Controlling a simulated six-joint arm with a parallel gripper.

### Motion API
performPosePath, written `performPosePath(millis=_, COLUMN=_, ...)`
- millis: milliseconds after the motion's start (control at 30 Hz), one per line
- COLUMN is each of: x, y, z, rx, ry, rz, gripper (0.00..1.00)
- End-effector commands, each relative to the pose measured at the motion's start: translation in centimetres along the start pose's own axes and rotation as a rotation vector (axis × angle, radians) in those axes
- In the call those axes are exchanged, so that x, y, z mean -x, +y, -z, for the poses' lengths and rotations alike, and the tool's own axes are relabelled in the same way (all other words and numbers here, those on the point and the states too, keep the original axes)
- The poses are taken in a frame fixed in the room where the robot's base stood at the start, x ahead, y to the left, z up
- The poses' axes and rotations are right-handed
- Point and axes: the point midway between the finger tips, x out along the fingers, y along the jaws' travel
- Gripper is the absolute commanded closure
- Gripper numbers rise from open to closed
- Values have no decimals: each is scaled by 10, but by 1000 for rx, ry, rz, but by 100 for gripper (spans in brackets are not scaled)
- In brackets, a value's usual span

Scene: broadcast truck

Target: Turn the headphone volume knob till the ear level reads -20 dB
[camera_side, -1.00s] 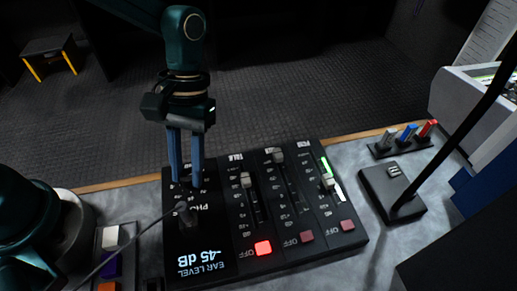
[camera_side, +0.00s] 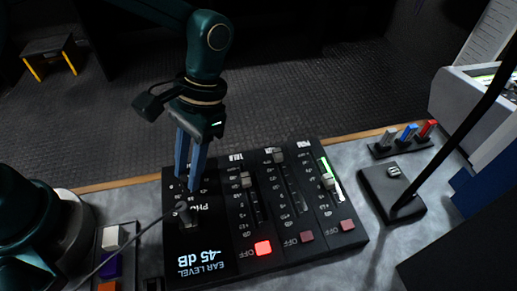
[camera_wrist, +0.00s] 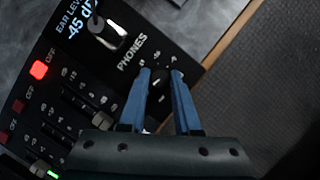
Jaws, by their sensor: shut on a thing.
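My gripper (camera_side: 187,184) reaches down onto the back left of the black mixer panel. Its two blue fingers stand on either side of the dark headphone volume knob (camera_wrist: 159,77), by the PHONES label (camera_wrist: 132,52), and are shut on it. In the side view the fingers mostly hide the knob. The ear level display (camera_side: 201,264) reads -45 dB; it also shows in the wrist view (camera_wrist: 74,24).
A headphone plug (camera_side: 184,214) with a thin cable stands in the panel just in front of my gripper. Fader caps (camera_side: 246,180) and a lit red button (camera_side: 263,248) lie to the right. A microphone base (camera_side: 393,193) stands beyond the panel.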

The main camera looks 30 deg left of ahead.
Motion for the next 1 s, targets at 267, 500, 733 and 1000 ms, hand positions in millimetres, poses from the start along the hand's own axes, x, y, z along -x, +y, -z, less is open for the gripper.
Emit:
performPosePath(millis=267, x=1, y=2, z=0, rx=-236, ry=4, rz=98, gripper=100)
performPosePath(millis=500, x=0, y=3, z=0, rx=-397, ry=5, rz=166, gripper=100)
performPosePath(millis=733, x=0, y=3, z=0, rx=-493, ry=6, rz=205, gripper=100)
performPosePath(millis=1000, x=0, y=4, z=0, rx=-536, ry=6, rz=222, gripper=100)
